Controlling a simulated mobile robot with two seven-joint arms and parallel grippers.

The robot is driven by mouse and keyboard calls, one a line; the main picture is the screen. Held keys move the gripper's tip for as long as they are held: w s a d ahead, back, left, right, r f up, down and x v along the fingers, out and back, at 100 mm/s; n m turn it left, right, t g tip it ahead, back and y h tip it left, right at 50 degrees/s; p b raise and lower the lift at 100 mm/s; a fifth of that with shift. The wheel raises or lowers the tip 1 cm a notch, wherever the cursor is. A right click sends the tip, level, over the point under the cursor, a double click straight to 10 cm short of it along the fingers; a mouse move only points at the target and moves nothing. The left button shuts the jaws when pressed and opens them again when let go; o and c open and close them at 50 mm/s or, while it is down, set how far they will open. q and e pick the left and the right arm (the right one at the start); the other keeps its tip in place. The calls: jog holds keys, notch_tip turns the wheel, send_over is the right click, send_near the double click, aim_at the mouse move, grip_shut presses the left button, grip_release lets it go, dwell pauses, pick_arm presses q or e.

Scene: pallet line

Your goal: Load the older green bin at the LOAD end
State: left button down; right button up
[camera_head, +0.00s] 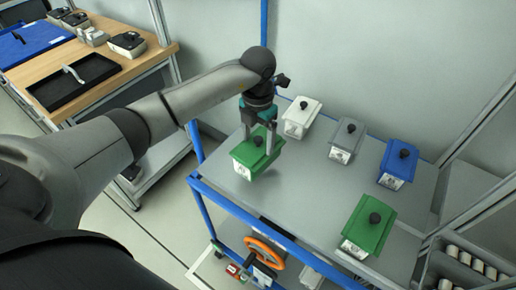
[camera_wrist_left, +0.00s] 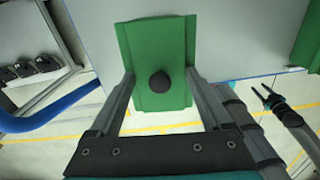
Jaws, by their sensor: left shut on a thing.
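One green bin (camera_head: 250,160) with a black knob is in my left gripper (camera_head: 258,140), at the left edge of the grey table. In the left wrist view the fingers lie on both sides of this bin (camera_wrist_left: 158,45), with the knob between them. I cannot tell whether it touches the tabletop. A second green bin (camera_head: 368,228) stands at the table's front right, apart from my gripper. The bins' labels are too small to read, so I cannot tell which is older. My right gripper (camera_wrist_left: 262,92) shows small in the left wrist view, with its fingers apart.
A white bin (camera_head: 301,118), a grey bin (camera_head: 347,140) and a blue bin (camera_head: 397,166) stand along the back of the grey table (camera_head: 300,185). An orange handwheel (camera_head: 264,252) is below the front edge. A wooden bench (camera_head: 125,72) stands at left. The table's middle is clear.

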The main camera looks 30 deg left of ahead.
aim_at(258, 148)
pick_arm(q)
jog(key=shift+f, duration=1.95)
jog(key=shift+f, duration=0.2)
grip_release()
